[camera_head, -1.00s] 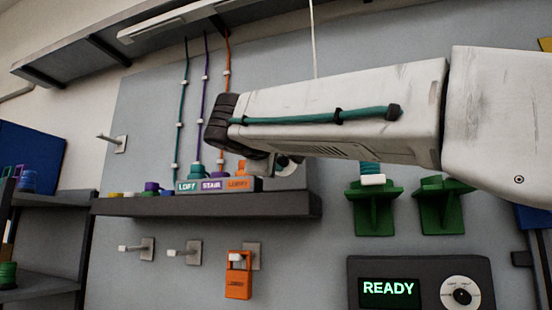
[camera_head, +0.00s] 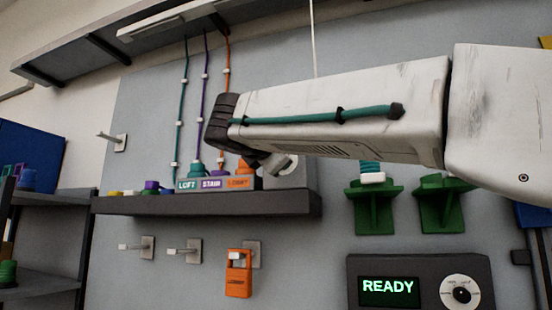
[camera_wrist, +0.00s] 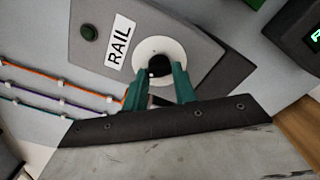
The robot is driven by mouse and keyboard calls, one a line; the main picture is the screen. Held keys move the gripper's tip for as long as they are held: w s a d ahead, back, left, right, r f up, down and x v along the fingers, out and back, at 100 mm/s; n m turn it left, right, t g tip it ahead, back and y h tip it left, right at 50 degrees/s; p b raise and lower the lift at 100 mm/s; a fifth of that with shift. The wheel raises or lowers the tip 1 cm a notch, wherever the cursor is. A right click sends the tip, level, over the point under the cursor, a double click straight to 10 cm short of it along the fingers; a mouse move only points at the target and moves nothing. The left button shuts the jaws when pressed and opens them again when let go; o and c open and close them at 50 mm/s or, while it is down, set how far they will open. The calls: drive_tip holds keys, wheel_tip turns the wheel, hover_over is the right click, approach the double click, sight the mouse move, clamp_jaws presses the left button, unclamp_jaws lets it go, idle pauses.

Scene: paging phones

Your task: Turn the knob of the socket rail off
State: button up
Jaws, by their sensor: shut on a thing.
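The socket rail's knob (camera_wrist: 159,66) is dark and sits on a round white dial on a grey plate marked RAIL (camera_wrist: 118,47). My gripper (camera_wrist: 160,82) has its two green fingers on either side of the knob, shut on it. The fingers partly cover the knob and the lower dial, so its pointing direction is hard to read. A dark green round button or lamp (camera_wrist: 89,33) sits on the plate beside the label. In the head view my arm hides the knob and fingertips.
A dark shelf (camera_head: 220,206) runs below the arm, with sockets labelled LOFT, STAIR and a third orange label. An orange tag (camera_head: 238,282) hangs on a hook. Green brackets (camera_head: 375,218) stand at right, above a panel whose screen reads READY (camera_head: 388,287).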

drive_tip(key=shift+n, duration=0.6)
drive_tip(key=o, duration=1)
drive_tip(key=v, duration=0.8)
